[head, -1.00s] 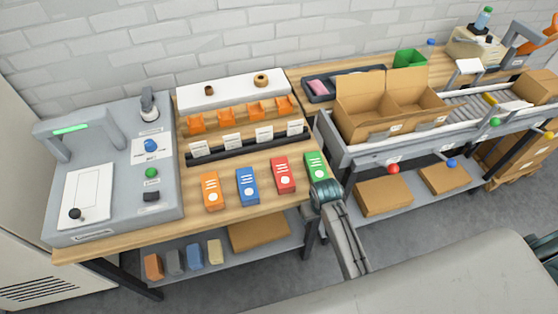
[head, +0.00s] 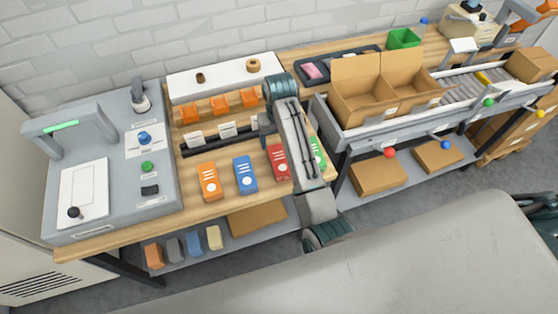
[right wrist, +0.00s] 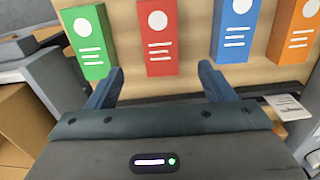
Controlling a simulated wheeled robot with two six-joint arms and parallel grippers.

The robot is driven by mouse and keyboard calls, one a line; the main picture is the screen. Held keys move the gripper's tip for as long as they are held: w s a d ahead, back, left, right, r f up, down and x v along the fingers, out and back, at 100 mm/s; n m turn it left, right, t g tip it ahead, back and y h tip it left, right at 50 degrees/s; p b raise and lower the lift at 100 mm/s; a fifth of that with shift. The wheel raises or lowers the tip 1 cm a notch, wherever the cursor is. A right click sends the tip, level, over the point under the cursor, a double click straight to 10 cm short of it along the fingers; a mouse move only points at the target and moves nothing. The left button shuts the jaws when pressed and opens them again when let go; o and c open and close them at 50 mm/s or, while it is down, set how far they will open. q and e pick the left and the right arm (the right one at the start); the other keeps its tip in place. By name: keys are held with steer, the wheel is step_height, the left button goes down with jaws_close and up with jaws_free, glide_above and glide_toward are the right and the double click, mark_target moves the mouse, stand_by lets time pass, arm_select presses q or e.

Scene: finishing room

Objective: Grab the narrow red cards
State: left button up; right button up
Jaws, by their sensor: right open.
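The narrow red card pack (head: 278,163) lies on the wooden bench between the blue pack and the green pack. It has a white dot and white lines on its face. The red pack also shows in the right wrist view (right wrist: 160,66), ahead of the open fingers and roughly between them. My right gripper (head: 265,128) is over the bench, behind the red pack, and partly hidden by my arm. In the wrist view my right gripper (right wrist: 160,82) is open with nothing between its fingers. My left gripper is not in view.
A green pack (head: 318,152), partly covered by my arm, lies right of the red one. A blue pack (head: 245,174) and an orange pack (head: 209,181) lie to its left. A dark rail with label cards (head: 228,130) runs behind them. A cardboard box (head: 352,103) stands to the right.

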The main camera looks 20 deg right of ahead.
steer(key=shift+f, duration=0.45)
steer(key=p, duration=0.2)
glide_above(280, 159)
steer(key=f, duration=0.4)
steer(key=shift+w, duration=0.2)
step_height(280, 159, down, 4)
steer(key=shift+s+a+f+p, duration=0.1)
steer(key=shift+s+p, duration=0.05)
steer(key=shift+p, duration=0.8)
steer(key=shift+f, duration=0.7)
steer(key=shift+c, duration=0.3)
steer(key=c, duration=1.1)
